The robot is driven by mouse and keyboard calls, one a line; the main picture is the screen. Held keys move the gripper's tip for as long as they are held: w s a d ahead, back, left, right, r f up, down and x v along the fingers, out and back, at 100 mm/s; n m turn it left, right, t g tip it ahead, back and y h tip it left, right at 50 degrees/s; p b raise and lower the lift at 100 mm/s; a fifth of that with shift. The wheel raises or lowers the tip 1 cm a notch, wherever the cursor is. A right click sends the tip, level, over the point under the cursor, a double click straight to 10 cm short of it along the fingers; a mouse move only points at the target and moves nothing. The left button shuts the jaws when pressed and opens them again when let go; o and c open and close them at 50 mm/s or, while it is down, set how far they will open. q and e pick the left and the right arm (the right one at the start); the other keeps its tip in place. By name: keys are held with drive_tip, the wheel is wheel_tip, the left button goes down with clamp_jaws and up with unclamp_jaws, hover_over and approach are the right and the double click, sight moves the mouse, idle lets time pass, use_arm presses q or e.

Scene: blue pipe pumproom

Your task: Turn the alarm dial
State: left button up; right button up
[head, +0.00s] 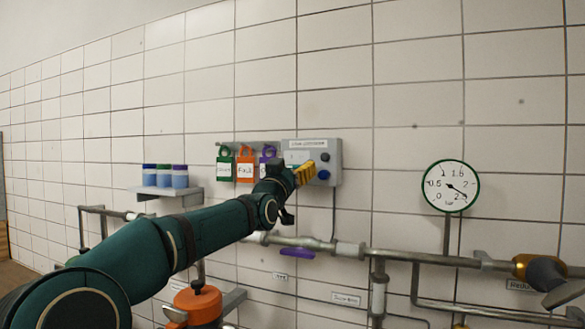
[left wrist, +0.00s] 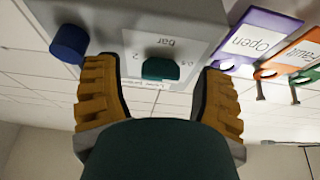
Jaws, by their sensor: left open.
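The grey alarm box (head: 333,151) hangs on the tiled wall, with a blue knob (head: 323,174) and a darker knob (head: 325,157) on its right side. My left gripper (head: 305,173) is in front of the box and hides part of its face. In the left wrist view, the picture is upside down and the yellow fingers stand apart, open. A teal dial (left wrist: 160,70) with "bar" and scale marks lies between them, not visibly clamped. The blue knob (left wrist: 70,43) lies outside the fingers. Whether a finger touches the box cannot be told.
Green (head: 224,168), orange (head: 246,168) and purple tags hang left of the box; the purple tag (left wrist: 250,40) is close beside one finger. A shelf (head: 167,192) holds three jars. Pipes run below, with a purple handle (head: 297,253). A round gauge (head: 451,186) is at right.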

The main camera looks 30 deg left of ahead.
use_arm(q)
drive_tip(key=c, duration=1.2)
drive_tip(key=shift+m, duration=0.3)
drive_tip(key=shift+r+m+h, duration=0.1)
drive_tip(key=shift+m+h, duration=0.5)
drive_tip(key=shift+m, duration=0.1)
drive_tip(key=shift+a+r+m+h+p, duration=0.1)
drive_tip(key=shift+m+h+p, duration=0.55)
drive_tip(key=shift+m, duration=0.55)
drive_tip(key=m+h+p, duration=0.1)
drive_tip(key=m+p, duration=0.1)
drive_tip(key=m, duration=0.1)
drive_tip(key=m+g+h+p, duration=0.1)
drive_tip(key=m+p, duration=0.2)
drive_tip(key=m+g+h+p, duration=0.1)
drive_tip(key=m+p, duration=0.1)
drive_tip(key=m, duration=0.1)
drive_tip(key=shift+s+r+h+p, duration=0.1)
drive_tip(key=shift+r+h+p, duration=0.05)
drive_tip(key=shift+h+p, duration=0.25)
drive_tip(key=shift+m+g+h+p, duration=0.25)
drive_tip(key=shift+m+g+p, duration=0.25)
drive_tip(key=shift+m+p, duration=0.7)
drive_tip(key=shift+m, duration=0.3)
